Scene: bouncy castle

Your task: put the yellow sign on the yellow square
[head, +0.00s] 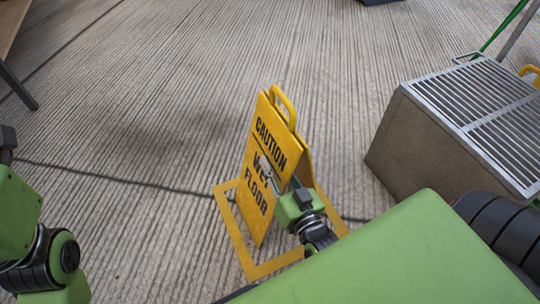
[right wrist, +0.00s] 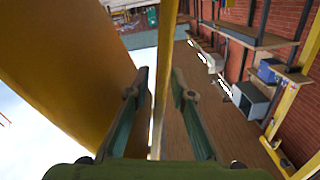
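The yellow sign (head: 262,190), a folding "Caution wet floor" board with a loop handle on top, stands upright. Its visible lower edge appears inside the yellow square (head: 234,240), an outline on the floor. Part of the square is hidden by the sign and my right arm. My right gripper (head: 281,178) is at the right edge of the sign's front panel, one finger in front and one behind. In the right wrist view the fingers are apart, with a thin yellow panel edge (right wrist: 162,85) between them and gaps beside it. My left gripper is outside the head view.
A brown box with a slatted metal top (head: 400,145) stands to the right of the sign. A dark cable (head: 120,178) runs across the ridged floor. The floor behind and left of the sign is largely clear. A table leg (head: 17,87) shows at the upper left.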

